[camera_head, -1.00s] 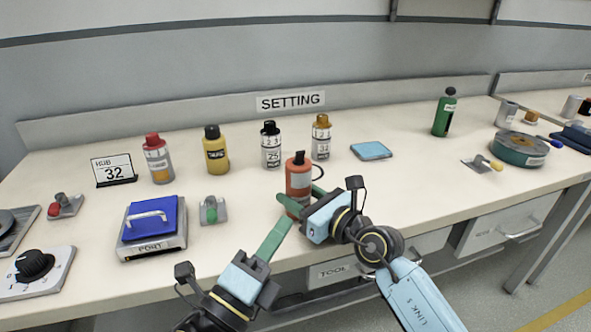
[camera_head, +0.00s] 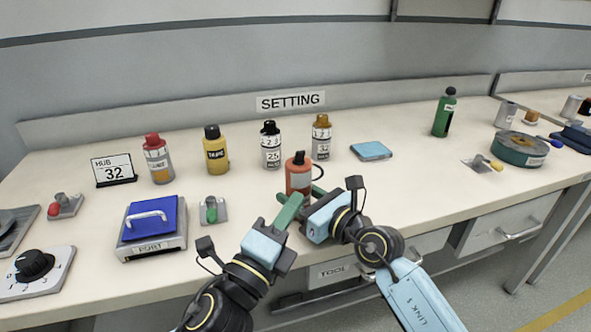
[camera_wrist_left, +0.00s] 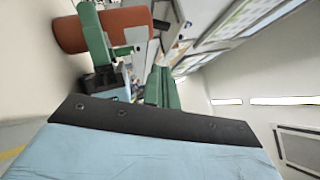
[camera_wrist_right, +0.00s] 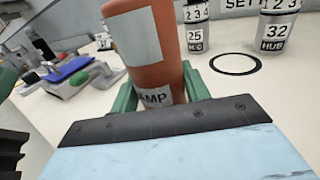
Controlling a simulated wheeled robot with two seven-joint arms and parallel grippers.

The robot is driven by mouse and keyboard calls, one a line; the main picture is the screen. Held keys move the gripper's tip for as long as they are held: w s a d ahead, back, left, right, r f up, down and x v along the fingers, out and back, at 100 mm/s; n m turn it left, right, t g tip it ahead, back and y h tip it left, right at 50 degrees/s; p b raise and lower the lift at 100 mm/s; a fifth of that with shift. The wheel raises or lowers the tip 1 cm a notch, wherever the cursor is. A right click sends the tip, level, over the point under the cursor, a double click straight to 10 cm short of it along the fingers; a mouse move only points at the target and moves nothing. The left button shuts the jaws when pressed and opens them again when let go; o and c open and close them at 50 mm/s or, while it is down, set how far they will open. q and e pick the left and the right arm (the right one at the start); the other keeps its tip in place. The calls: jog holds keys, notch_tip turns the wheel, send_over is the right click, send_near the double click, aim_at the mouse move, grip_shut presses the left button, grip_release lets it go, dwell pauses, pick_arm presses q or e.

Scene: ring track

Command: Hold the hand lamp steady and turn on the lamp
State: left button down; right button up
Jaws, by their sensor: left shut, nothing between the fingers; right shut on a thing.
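The hand lamp is an orange-red cylinder (camera_head: 298,176) with a grey band and a dark knob on top. It stands upright near the front of the bench in the head view. In the right wrist view the lamp (camera_wrist_right: 150,45) shows a label ending in "AMP" and sits between the green fingers. My right gripper (camera_head: 304,208) is shut on its lower part. My left gripper (camera_head: 290,208) is shut and empty, its green fingertips close in front of the lamp's lower body. In the left wrist view the lamp (camera_wrist_left: 95,30) lies beyond the left fingers (camera_wrist_left: 160,85); contact cannot be told.
Bottles stand behind, including a yellow one (camera_head: 216,150), a grey one (camera_head: 271,145) and an amber-capped one (camera_head: 321,138). A blue-topped box (camera_head: 152,245) and a green-knobbed switch plate (camera_head: 213,213) lie left. A black ring (camera_wrist_right: 234,64) lies behind the lamp.

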aim_at(300, 157)
pick_arm(q)
jog(key=w+r, duration=0.2)
jog(key=w, duration=0.5)
jog(key=shift+d+r, duration=0.4)
